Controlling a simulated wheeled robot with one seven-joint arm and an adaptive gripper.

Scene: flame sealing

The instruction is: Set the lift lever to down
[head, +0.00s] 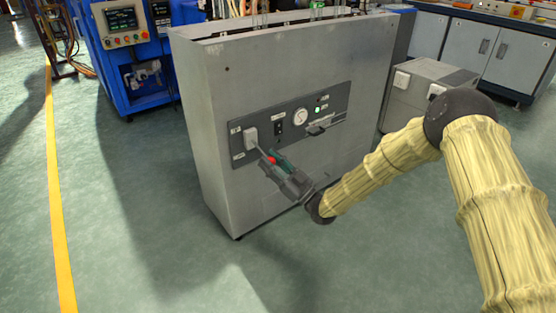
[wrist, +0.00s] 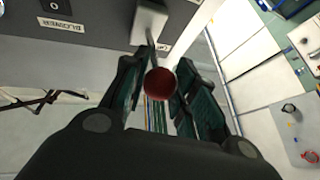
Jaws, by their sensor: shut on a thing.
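The lift lever is a thin rod with a red ball knob (head: 271,160), coming out of a pale mount (head: 250,138) at the left end of the grey control panel. In the head view the knob sits lower and to the right of the mount. My gripper (head: 274,157) is at the knob. In the wrist view the dark red knob (wrist: 160,84) lies between the green-padded fingers of my gripper (wrist: 163,68), which are shut on it. The rod runs from the knob up to the mount (wrist: 150,24). Where the pads touch the knob is partly hidden.
The panel (head: 290,124) also carries a black switch (head: 278,129), a round gauge (head: 301,116) and a latch-like handle (head: 322,125). It is on the front of a grey cabinet (head: 222,90). A blue machine (head: 110,75) stands behind left. The floor in front is clear.

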